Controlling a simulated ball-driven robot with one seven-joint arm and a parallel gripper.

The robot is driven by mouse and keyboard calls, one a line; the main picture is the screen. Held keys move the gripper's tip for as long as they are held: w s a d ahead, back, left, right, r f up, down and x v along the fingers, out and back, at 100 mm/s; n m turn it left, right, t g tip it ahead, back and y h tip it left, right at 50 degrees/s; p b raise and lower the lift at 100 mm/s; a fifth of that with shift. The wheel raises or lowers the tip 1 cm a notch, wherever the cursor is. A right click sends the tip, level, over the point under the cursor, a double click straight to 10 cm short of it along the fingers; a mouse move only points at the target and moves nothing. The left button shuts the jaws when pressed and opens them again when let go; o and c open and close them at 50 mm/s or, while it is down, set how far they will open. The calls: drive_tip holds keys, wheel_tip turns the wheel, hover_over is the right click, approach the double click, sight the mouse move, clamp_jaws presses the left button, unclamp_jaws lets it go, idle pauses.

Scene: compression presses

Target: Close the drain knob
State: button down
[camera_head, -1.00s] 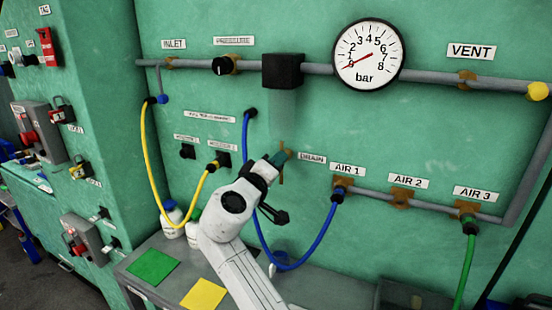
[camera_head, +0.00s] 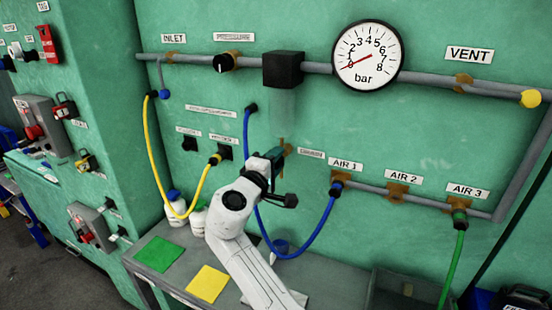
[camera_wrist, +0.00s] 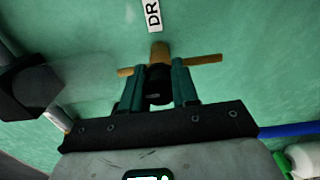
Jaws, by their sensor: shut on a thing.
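The drain knob (camera_wrist: 158,84) shows in the wrist view as a dark round knob in front of a brown fitting with a crossbar (camera_wrist: 205,61). My gripper (camera_wrist: 160,76) has its two green fingers on either side of the knob and is shut on it. In the head view my gripper (camera_head: 277,156) reaches the green wall panel just left of the drain label (camera_head: 311,154). There the knob is hidden behind the fingers, and only a bit of the brown fitting shows. I cannot tell the knob's turn angle.
A blue hose (camera_head: 318,232) loops behind and below my arm. A yellow hose (camera_head: 150,165) hangs at the left. A pressure gauge (camera_head: 367,56) reads near zero above. A grey bench (camera_head: 335,285) below carries a green sheet (camera_head: 160,254) and a yellow sheet (camera_head: 207,282).

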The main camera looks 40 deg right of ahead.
drive_tip(key=shift+w+a+r, duration=0.1)
drive_tip(key=shift+w, duration=0.05)
drive_tip(key=c, duration=0.8)
unclamp_jaws()
drive_tip(key=shift+c, duration=0.2)
drive_tip(key=b+v, duration=0.2)
drive_tip(key=v, duration=0.8)
drive_tip(key=shift+a+b, duration=0.35)
drive_tip(key=shift+b, duration=0.05)
